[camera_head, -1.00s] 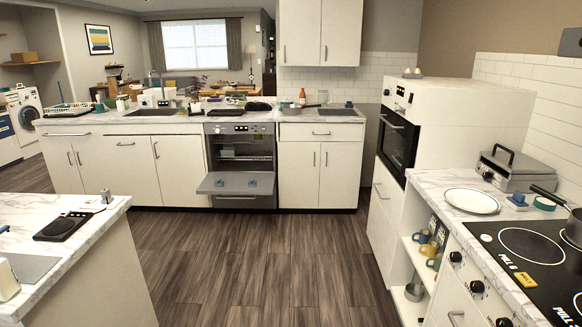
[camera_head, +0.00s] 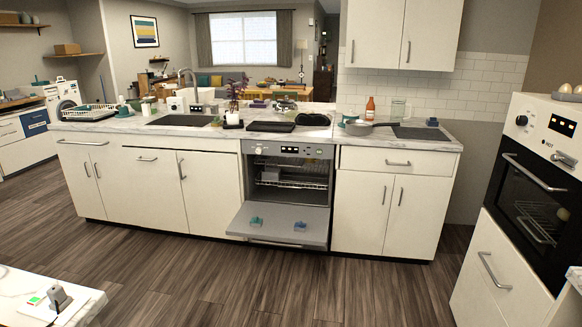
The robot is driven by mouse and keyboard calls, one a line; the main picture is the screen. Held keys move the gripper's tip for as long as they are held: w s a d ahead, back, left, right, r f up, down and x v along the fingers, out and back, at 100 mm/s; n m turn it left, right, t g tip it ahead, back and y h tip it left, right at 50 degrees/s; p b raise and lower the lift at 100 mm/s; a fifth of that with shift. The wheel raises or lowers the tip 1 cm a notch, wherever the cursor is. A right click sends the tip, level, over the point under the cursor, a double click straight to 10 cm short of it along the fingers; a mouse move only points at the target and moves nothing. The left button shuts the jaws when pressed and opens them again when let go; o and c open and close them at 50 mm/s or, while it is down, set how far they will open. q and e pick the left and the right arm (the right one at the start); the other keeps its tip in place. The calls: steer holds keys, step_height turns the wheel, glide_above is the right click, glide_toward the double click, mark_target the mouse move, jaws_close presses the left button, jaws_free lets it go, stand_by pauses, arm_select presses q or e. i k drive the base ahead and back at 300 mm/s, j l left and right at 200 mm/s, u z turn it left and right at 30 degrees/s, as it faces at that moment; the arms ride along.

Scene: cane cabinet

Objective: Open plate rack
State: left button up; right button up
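A dishwasher (camera_head: 300,148) stands under the counter near the middle of the view, with its door (camera_head: 280,222) folded down. Inside it are wire racks (camera_head: 292,183), which appear pushed in; the rack details are small and dark, and I cannot tell which is the plate rack. A grey item (camera_head: 270,174) shows inside at the left. Neither of my grippers is in view.
Wooden floor lies clear in front of the dishwasher. A counter corner (camera_head: 50,300) stands at the lower left and an oven (camera_head: 535,190) at the right. A white dish rack (camera_head: 88,113) sits on the left counter. A pan (camera_head: 366,128) lies on the right counter.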

mark_target(294, 176)
steer(key=i, duration=1.2)
steer(key=i+j+z, duration=0.1)
steer(key=i, duration=1.1)
